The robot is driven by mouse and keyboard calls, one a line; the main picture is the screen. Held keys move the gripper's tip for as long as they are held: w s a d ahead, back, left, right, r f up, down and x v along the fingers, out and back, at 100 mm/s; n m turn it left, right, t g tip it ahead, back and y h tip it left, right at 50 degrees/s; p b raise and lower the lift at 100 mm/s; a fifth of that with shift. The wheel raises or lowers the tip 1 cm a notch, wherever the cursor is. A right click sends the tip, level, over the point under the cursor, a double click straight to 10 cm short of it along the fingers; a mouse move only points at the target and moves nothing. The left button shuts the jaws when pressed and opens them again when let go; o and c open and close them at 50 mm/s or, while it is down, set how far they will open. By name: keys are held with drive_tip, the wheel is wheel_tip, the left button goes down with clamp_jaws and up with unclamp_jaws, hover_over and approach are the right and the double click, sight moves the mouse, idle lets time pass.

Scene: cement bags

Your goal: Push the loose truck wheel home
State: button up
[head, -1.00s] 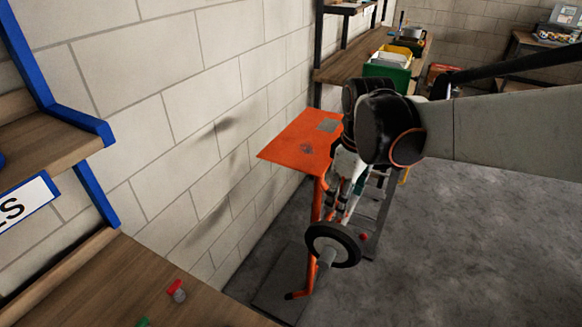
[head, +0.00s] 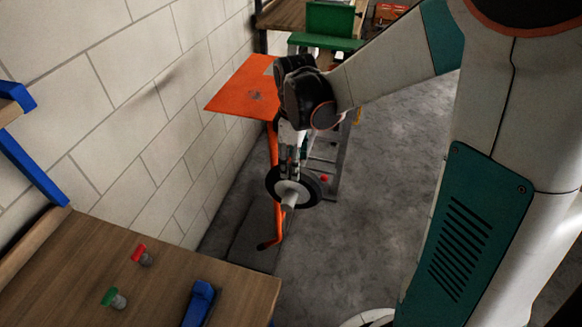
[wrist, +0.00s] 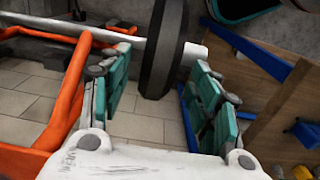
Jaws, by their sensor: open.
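The orange hand truck (head: 240,91) stands by the block wall. Its black-tyred wheel (head: 275,186) is on a pale axle (head: 289,199), whose end sticks out past the wheel. The wrist view shows the wheel (wrist: 164,45) close up, with the axle (wrist: 70,26) running left to the orange frame (wrist: 67,85) and a short stub on the right. My gripper (head: 291,152) is open at the wheel's upper side. In the wrist view, my gripper (wrist: 160,92) has its green-padded fingers either side of the tyre, with gaps visible. Whether either finger touches it is unclear.
A wooden bench (head: 140,270) with red and green knobs and a blue item fills the lower left. Another bench (head: 283,14) with a green bin stands behind the truck. Grey floor (head: 375,190) is open to the truck's right.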

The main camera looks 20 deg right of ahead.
drive_tip(key=shift+f+b, duration=0.4)
drive_tip(key=shift+f, duration=1.2)
clamp_jaws()
drive_tip(key=shift+w+d, duration=0.55)
drive_tip(key=shift+w, duration=0.2)
drive_tip(key=shift+w+d, duration=0.55)
drive_tip(key=shift+w, duration=0.2)
drive_tip(key=shift+r, duration=0.1)
unclamp_jaws()
drive_tip(key=shift+w+d, duration=0.1)
